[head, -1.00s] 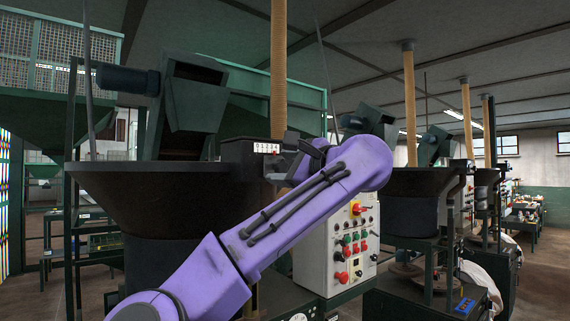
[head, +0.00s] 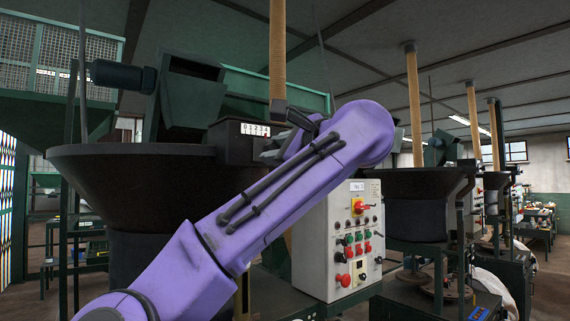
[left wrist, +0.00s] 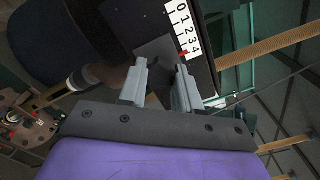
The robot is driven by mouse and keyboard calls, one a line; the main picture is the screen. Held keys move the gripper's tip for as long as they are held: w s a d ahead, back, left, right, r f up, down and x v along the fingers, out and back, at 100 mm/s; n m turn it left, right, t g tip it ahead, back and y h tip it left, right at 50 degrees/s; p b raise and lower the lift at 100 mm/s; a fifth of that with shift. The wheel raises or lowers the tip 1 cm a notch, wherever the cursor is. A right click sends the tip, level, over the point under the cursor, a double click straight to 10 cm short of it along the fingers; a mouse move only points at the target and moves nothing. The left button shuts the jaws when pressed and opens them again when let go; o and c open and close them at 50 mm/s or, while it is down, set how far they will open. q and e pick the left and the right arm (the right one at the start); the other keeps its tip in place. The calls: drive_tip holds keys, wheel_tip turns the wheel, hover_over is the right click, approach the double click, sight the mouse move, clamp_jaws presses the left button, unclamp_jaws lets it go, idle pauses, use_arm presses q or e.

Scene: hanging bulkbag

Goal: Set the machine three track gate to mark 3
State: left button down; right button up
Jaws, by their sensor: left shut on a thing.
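The track gate's white scale (head: 255,129), numbered 0 to 4, is on a dark box (head: 228,145) at the rim of the nearest machine's black bowl (head: 130,165). It also shows in the left wrist view (left wrist: 189,30). A small red pointer (left wrist: 184,54) appears close to the 4 end; its exact reading is unclear. My left gripper (head: 272,152) is just right of and below the scale. In the left wrist view its two grey fingers (left wrist: 158,90) are shut on the gate's dark handle, mostly hidden between them. My right gripper is not in view.
A white control panel (head: 340,240) with red and green buttons stands right of my left arm. More bowl machines (head: 418,190) stand behind to the right. A tan pole (head: 277,55) rises behind the gripper.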

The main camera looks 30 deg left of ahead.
use_arm(q)
drive_tip(key=shift+s+a+r, duration=0.2)
drive_tip(key=shift+s+a, duration=0.1)
drive_tip(key=shift+s, duration=0.25)
drive_tip(key=c, duration=0.9)
unclamp_jaws()
drive_tip(key=shift+o, duration=0.6)
drive_tip(key=shift+w+d+f, duration=0.1)
drive_tip(key=shift+w, duration=0.05)
drive_tip(key=shift+d, duration=0.1)
